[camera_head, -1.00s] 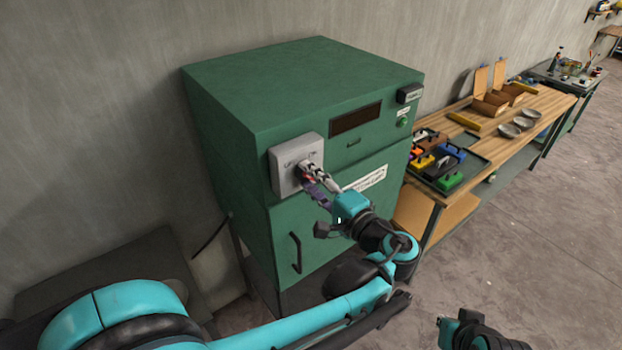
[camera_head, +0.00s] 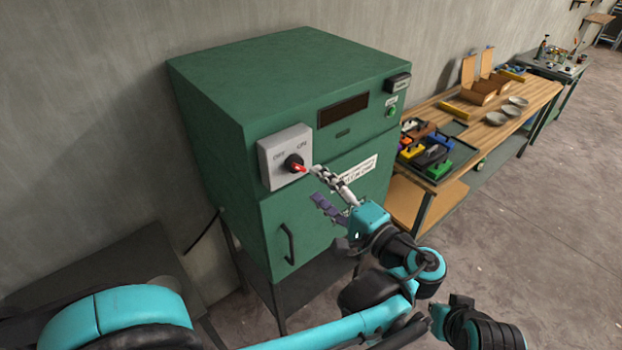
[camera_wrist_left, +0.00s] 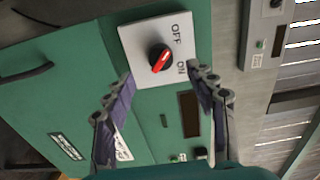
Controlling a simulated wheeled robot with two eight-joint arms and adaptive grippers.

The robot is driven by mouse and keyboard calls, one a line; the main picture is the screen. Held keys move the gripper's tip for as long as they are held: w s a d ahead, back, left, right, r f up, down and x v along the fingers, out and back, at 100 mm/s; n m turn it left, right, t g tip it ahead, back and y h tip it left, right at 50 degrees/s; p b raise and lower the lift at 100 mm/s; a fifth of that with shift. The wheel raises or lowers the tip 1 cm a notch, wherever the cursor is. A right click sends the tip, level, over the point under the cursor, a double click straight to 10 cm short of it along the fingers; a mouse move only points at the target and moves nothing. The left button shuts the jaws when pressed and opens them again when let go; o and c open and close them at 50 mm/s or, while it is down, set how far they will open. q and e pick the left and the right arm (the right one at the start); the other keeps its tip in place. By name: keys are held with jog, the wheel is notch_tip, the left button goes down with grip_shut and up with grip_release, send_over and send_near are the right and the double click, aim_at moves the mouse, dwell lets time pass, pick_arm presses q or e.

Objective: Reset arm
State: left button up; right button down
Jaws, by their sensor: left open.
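My left gripper (camera_head: 316,186) is open and empty, just in front and to the right of the switch panel on the green cabinet (camera_head: 290,85). The grey switch panel (camera_head: 272,150) carries a black knob (camera_head: 290,161) with a red pointer, and the letters OFF and ON. In the head view the red pointer points to the right. In the left wrist view the knob (camera_wrist_left: 160,57) lies beyond and between the open fingers (camera_wrist_left: 160,92), apart from them. Part of my right arm shows at the lower right; its gripper's fingers are not clearly visible.
A dark low surface (camera_head: 80,270) stands at the left. The floor at right is clear.

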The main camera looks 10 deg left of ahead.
pick_arm(q)
jog(key=shift+s, duration=0.1)
dwell(0.4)
jog(key=s+a+f+n+g+h+b, duration=0.1)
jog(key=s+a+f+g+h+b, duration=0.2)
jog(key=a+f, duration=0.45)
jog(key=s+a+f+n+g+h+b, duration=0.1)
jog(key=a+f+h+b, duration=0.25)
jog(key=f, duration=0.75)
jog(key=s+d+f+n+h+b, duration=0.2)
jog(key=s+f+n+h+b, duration=0.3)
jog(key=f, duration=0.7)
jog(key=s+h+b, duration=0.2)
jog(key=shift+s+d+f+h+b, duration=0.25)
jog(key=shift+s+f+h+b, duration=0.05)
jog(key=shift+s+f+h, duration=0.1)
